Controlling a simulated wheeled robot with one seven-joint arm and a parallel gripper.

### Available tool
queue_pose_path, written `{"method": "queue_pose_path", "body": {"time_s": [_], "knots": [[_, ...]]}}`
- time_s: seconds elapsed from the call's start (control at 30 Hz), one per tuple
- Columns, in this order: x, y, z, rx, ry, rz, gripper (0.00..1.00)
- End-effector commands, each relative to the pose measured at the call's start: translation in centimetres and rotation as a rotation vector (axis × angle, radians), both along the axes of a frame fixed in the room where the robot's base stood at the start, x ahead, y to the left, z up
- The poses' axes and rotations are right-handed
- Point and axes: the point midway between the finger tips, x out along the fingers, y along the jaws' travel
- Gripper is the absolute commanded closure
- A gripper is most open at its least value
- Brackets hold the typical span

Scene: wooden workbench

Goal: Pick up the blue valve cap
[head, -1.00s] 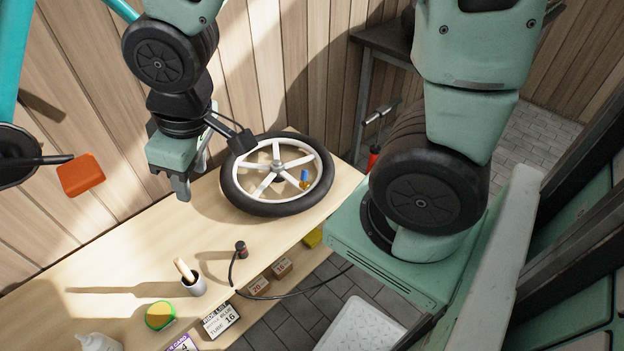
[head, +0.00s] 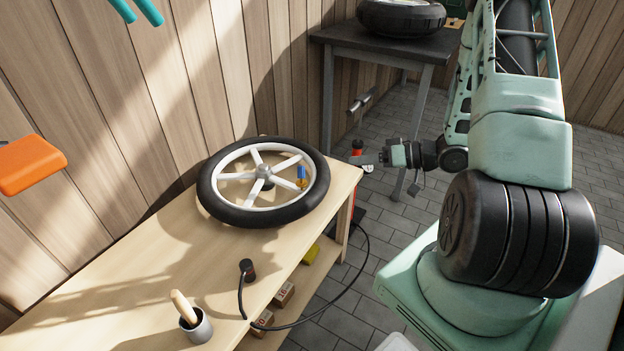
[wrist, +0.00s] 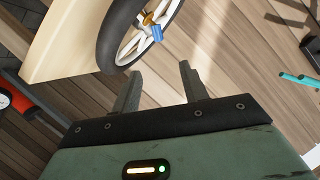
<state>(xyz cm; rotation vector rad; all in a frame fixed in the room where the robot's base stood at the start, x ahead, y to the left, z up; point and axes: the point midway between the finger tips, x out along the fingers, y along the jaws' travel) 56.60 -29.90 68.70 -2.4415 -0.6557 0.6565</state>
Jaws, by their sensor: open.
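The small blue valve cap (head: 301,172) sits at the wheel's right side, by a gold-coloured valve part (head: 301,184) near the rim. The wheel (head: 210,197) has a black tyre and white spokes and lies flat on the wooden bench. In the wrist view the blue cap (wrist: 157,34) shows beyond the fingertips, with the gold part (wrist: 148,19) beside it. My gripper (head: 358,159) is to the right of the wheel, past the bench's right end, fingers pointing left. Its two fingers (wrist: 161,72) are apart with nothing between them, clear of the cap.
A cup with a wooden handle (head: 197,329) and a black-hosed fitting (head: 248,268) are at the bench's front. A dark table (head: 385,47) with another tyre (head: 402,18) stands behind. Bench left of the wheel is clear.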

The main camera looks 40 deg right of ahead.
Motion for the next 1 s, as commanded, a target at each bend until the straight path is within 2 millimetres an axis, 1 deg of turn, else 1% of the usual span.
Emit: {"method": "queue_pose_path", "body": {"time_s": [0.07, 0.17, 0.5, 0.6, 0.77, 0.87, 1.0], "knots": [[0.6, 0.6, -0.4, 0.007, -0.003, 0.004, 0.56], [2.1, 1.7, -1.0, 0.006, -0.003, 0.005, 0.56], [7.4, 5.6, -3.2, 0.002, -0.003, 0.006, 0.56], [8.4, 6.3, -3.5, 0.002, -0.004, 0.004, 0.56], [9.2, 6.9, -3.8, 0.001, -0.002, 0.002, 0.56], [9.8, 7.4, -4.3, 0.001, -0.003, 0.004, 0.56], [11.3, 8.6, -5.4, 0.002, -0.003, 0.003, 0.56]]}}
